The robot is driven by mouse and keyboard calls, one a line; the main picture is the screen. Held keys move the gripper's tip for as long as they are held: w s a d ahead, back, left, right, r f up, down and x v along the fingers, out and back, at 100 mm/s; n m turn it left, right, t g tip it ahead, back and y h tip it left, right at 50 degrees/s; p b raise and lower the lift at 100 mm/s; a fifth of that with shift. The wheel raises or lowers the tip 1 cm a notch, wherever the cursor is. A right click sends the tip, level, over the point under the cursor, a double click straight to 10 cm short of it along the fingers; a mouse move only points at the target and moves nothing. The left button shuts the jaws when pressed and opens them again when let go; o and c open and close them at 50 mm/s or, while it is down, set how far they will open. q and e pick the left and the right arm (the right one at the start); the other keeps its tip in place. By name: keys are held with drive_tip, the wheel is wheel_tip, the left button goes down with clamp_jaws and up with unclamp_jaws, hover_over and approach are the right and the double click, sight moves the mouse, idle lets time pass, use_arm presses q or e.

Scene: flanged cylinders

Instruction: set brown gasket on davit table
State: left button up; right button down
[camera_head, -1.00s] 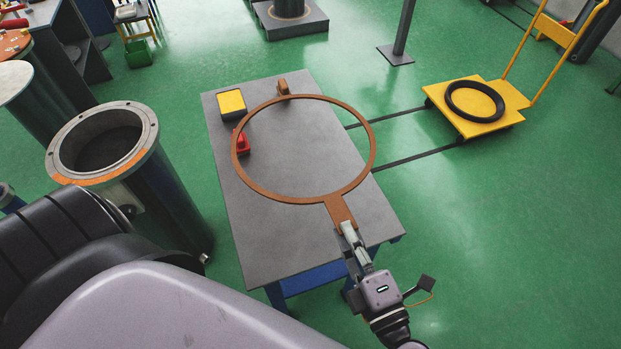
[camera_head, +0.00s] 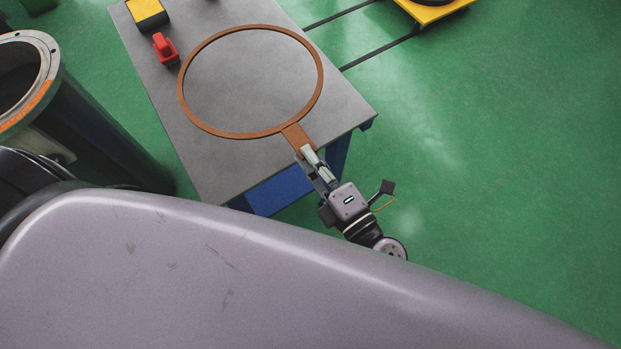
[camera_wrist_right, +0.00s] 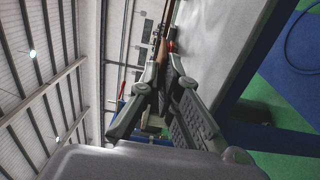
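The brown gasket (camera_head: 188,112) is a thin flat ring with a short tab. In the head view it appears over the grey top of the davit table (camera_head: 190,165), with its tab pointing toward the near edge. My right gripper (camera_head: 306,153) is shut on the tab. In the right wrist view the gasket (camera_wrist_right: 163,45) shows almost edge-on as a brown strip running from the fingers (camera_wrist_right: 150,90), beside the pale table top (camera_wrist_right: 215,40). I cannot tell whether the ring touches the table. My left gripper is not in view.
A red object (camera_head: 165,48) and a yellow-topped box (camera_head: 147,13) stand at the table's far left. A flanged cylinder (camera_head: 55,85) stands left of the table. A yellow cart (camera_head: 430,10) is partly visible at the top. Green floor on the right is open.

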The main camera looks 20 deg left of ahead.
wheel_tip(320, 180, down, 8)
drive_tip(key=b, duration=0.3)
drive_tip(key=shift+f+b, duration=0.2)
drive_tip(key=shift+b, duration=0.1)
drive_tip(key=shift+f, duration=0.2)
drive_tip(key=c, duration=1.8)
unclamp_jaws()
drive_tip(key=shift+r, duration=0.1)
